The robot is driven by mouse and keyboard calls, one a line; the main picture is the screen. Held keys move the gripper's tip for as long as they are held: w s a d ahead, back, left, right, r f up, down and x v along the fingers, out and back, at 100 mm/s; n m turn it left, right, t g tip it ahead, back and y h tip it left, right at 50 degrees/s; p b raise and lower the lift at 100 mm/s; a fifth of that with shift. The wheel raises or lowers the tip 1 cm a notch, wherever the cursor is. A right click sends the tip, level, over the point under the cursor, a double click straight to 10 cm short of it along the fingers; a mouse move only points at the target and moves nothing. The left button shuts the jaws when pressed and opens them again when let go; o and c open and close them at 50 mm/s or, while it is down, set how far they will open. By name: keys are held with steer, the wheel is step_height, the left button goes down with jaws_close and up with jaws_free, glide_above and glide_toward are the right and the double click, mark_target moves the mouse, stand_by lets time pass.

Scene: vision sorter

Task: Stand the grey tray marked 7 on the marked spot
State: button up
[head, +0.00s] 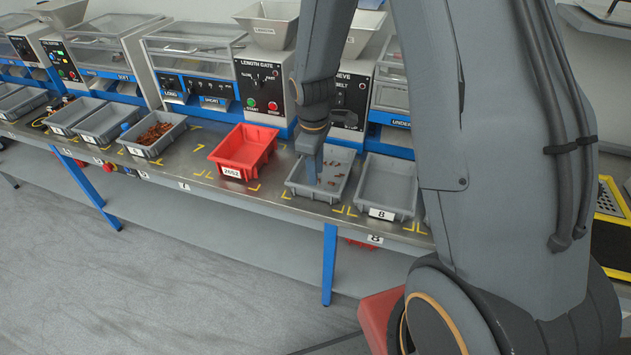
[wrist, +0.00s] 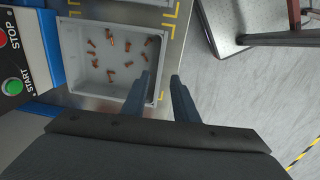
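A grey tray (head: 297,188) holding several small copper-coloured screws stands on the bench below my gripper; its number does not show. It also appears in the wrist view (wrist: 70,45). My gripper (head: 314,182) points down over this tray. In the wrist view my gripper (wrist: 161,76) is open, one finger over the tray's inside and the other beyond its right rim. I cannot tell whether either finger touches it. A bench label 7 (head: 184,185) sits on the front edge, with empty yellow corner marks (head: 203,173) behind it.
A grey tray marked 8 (head: 388,190) stands close to the right. A tray of brown parts (head: 152,134) stands further left. Machines line the bench's back.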

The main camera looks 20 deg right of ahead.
step_height(320, 180, up, 5)
steer(key=s+r+m, duration=0.2)
steer(key=s+m, duration=0.3)
steer(key=s, duration=0.3)
steer(key=s+r+m+b, duration=0.1)
steer(key=s+r+m, duration=0.2)
steer(key=s, duration=0.6)
steer(key=m, duration=0.2)
steer(key=shift+r+m+y, duration=0.15)
steer(key=shift+m+y, duration=0.15)
steer(key=shift+m, duration=0.1)
steer(key=shift+d, duration=0.1)
